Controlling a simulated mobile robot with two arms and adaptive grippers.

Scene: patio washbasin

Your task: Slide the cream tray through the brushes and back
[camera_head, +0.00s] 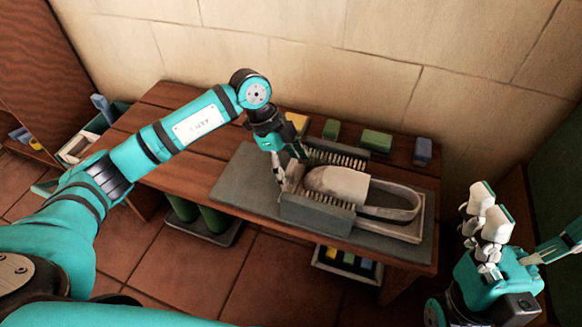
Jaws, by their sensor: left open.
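The cream tray (421,226) lies on a dark grey board (240,178) on the wooden bench, its right end out in the open. A pale grey shoe (338,182) with an open loop-shaped heel rests on it. Two brushes flank the shoe, a rear brush (336,158) and a front brush (315,213), bristles facing inward. My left gripper (287,178) is open at the left end of the brushes, close to the tray's left end; whether it touches is unclear. My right gripper (484,212) is raised, right of the bench, apart from the tray; its opening is unclear.
Along the bench's back lie a yellow block (297,121), green blocks (376,140) and a blue block (423,150). Below are green boots (198,214) on a tray and a crate (346,264) of coloured items. A wall stands close behind the bench.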

